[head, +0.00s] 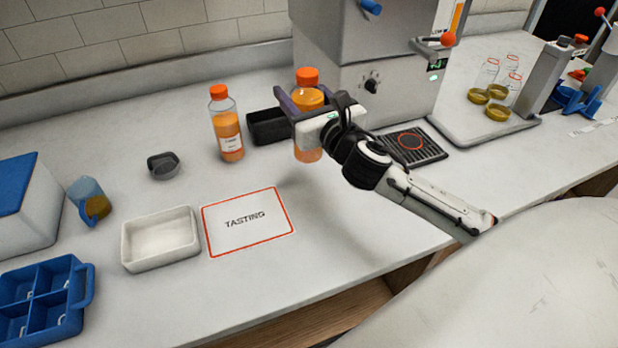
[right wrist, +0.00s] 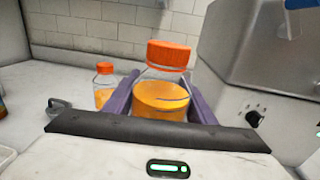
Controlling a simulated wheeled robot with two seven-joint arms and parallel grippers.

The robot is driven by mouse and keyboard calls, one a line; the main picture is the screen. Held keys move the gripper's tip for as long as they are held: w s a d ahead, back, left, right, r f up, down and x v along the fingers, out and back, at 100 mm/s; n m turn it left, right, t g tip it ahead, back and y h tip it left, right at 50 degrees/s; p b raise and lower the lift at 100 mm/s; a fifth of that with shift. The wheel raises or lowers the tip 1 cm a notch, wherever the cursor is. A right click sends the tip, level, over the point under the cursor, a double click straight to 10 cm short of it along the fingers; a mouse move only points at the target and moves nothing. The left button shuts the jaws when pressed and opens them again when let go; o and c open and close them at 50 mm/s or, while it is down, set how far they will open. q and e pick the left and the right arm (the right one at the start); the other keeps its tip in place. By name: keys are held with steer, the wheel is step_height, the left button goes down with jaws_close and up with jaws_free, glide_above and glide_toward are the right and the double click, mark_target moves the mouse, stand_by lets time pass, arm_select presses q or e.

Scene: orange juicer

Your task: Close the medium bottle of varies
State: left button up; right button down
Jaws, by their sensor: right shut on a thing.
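My right gripper (head: 304,98) is shut on an orange-capped bottle (head: 308,153) of orange juice, its purple fingers on either side of the body. The bottle is upright in front of the juicer. In the right wrist view its orange cap (right wrist: 168,55) sits over the neck of the held bottle (right wrist: 160,98); I cannot tell whether it is screwed tight. A second juice bottle (head: 229,137) with an orange cap stands to the left, and also shows in the right wrist view (right wrist: 104,92). I cannot tell which one is the medium bottle. My left gripper is out of view.
The grey juicer (head: 350,55) stands behind the held bottle. A black container (head: 266,127) is close on its left. Counter in front is clear.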

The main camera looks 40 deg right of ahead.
steer(key=shift+w+d+r, duration=0.5)
steer(key=shift+d+r, duration=0.05)
steer(key=shift+r, duration=0.15)
step_height(320, 180, down, 6)
steer(key=b, duration=0.1)
steer(key=shift+f, duration=0.2)
steer(key=shift+f+b, duration=0.8)
steer(key=shift+f, duration=1.15)
steer(key=c, duration=0.8)
jaws_free()
steer(key=shift+f, duration=0.1)
